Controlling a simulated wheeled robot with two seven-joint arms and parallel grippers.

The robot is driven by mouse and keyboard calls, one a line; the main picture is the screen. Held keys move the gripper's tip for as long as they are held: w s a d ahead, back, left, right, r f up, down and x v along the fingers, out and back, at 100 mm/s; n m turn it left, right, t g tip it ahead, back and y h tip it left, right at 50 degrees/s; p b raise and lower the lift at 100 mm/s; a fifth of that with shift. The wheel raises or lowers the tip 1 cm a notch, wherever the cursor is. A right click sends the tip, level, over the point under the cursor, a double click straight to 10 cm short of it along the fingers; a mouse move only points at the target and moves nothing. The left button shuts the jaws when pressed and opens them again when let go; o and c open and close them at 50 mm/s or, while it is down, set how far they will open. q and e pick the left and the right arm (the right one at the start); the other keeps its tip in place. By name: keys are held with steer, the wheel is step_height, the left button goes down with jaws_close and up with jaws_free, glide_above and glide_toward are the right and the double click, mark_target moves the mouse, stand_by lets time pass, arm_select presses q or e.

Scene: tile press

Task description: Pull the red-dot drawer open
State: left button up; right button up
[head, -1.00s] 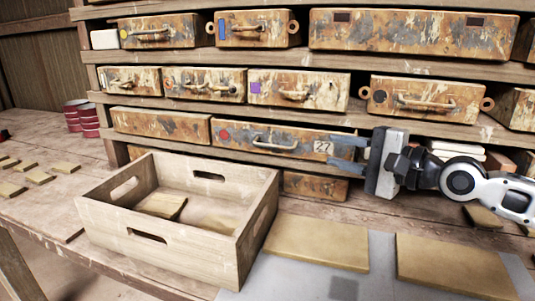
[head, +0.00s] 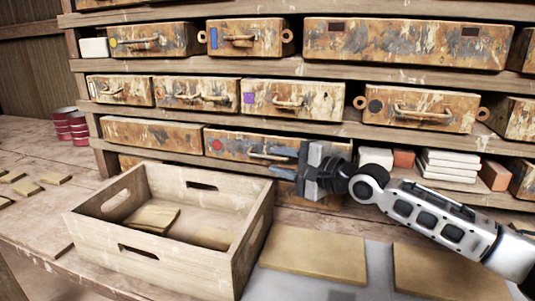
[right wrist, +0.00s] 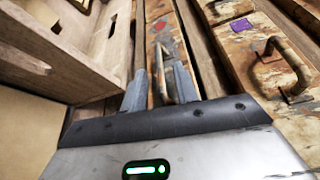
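The red-dot drawer (head: 235,147) is a rusty, paint-worn drawer front in the lower row, with a red dot on its left part and a metal bar handle (head: 260,153). It looks closed in the shelf. My right gripper (head: 278,162) is in front of its right part, fingers pointing left at the handle and covering the handle's right end. In the right wrist view the red dot is near the top, and the two fingers (right wrist: 158,88) are apart with the handle (right wrist: 163,68) reaching in between them. Contact cannot be told. My left gripper is not in view.
A wooden crate (head: 158,266) holding tiles stands on the bench, in front of and left of the drawer. Flat tan tiles (head: 312,254) lie at the front right. White blocks (head: 448,165) and reddish bricks sit on the shelf to the right. Other drawers (head: 292,98) are above.

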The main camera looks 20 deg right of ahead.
mark_target(267, 157)
steer(key=shift+x, duration=2.05)
